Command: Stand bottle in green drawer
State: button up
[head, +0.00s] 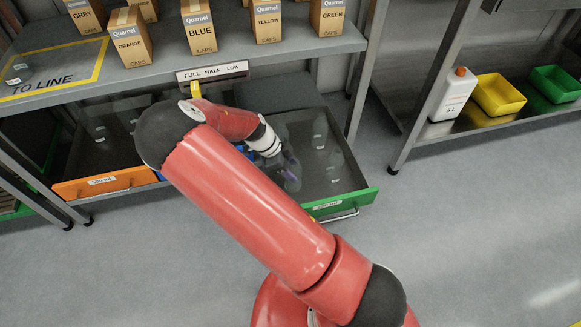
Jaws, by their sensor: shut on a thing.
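The green drawer (357,199) is pulled out below the shelf, its green front facing me and its dark floor showing. My gripper (288,165) is over the left part of this drawer, pointing down into it. It is shut on a bottle (291,183), a clear, greyish shape with a purple tint. The bottle is small and partly hidden by the gripper, so I cannot tell whether its base touches the drawer floor. Other clear bottles stand in the drawer, one toward the back (319,131) and one at the right (335,165).
An orange-fronted drawer (105,183) is open at the left, with clear bottles inside. A blue front shows partly behind my arm. Boxes of caps (199,34) stand on the shelf above.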

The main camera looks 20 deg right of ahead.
jog(key=o, duration=1.2)
jog(key=shift+f, duration=0.1)
jog(key=p+v, duration=0.2)
jog(key=v, duration=1)
jog(key=s+d+r+n+t+y, duration=0.3)
jog(key=s+r+n, duration=0.7)
jog(key=s+r, duration=0.2)
jog(key=s+d+r+n+t+y, duration=0.2)
jog(key=s+d+r+n+t, duration=0.1)
jog(key=s+r+n, duration=0.8)
jog(key=shift+s+r+t+y, duration=0.4)
jog(key=shift+s+r+t, duration=0.25)
jog(key=shift+r, duration=0.15)
